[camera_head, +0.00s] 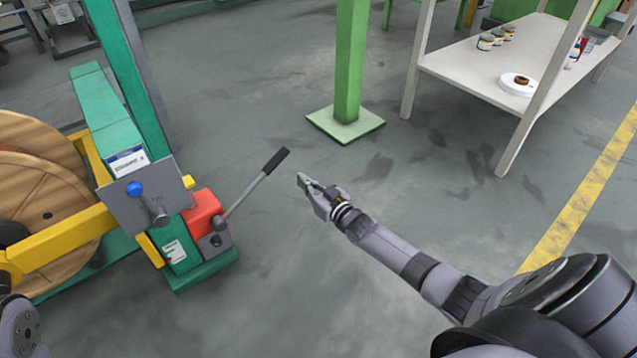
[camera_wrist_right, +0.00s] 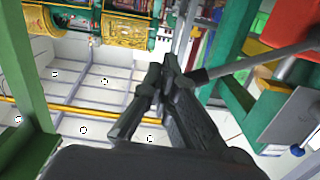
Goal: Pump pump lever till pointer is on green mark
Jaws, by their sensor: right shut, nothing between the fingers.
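The pump lever (camera_head: 250,190) is a grey rod with a black grip, rising tilted to the right from a red and grey pump block (camera_head: 205,215) on a green base. My right gripper (camera_head: 301,178) is shut and empty, a little right of and below the black grip in the head view. In the right wrist view the shut fingers (camera_wrist_right: 165,72) appear close beside the lever's black grip (camera_wrist_right: 196,78); I cannot tell whether they touch. The rod (camera_wrist_right: 255,62) runs off to the right there. I cannot make out a pointer or green mark. My left gripper is out of view.
A grey plate (camera_head: 125,212) with a blue knob and a wooden reel (camera_head: 40,165) stand left of the pump. A green post (camera_head: 350,60) stands behind. A white table (camera_head: 470,62) with small cans is at the upper right. The floor between is clear.

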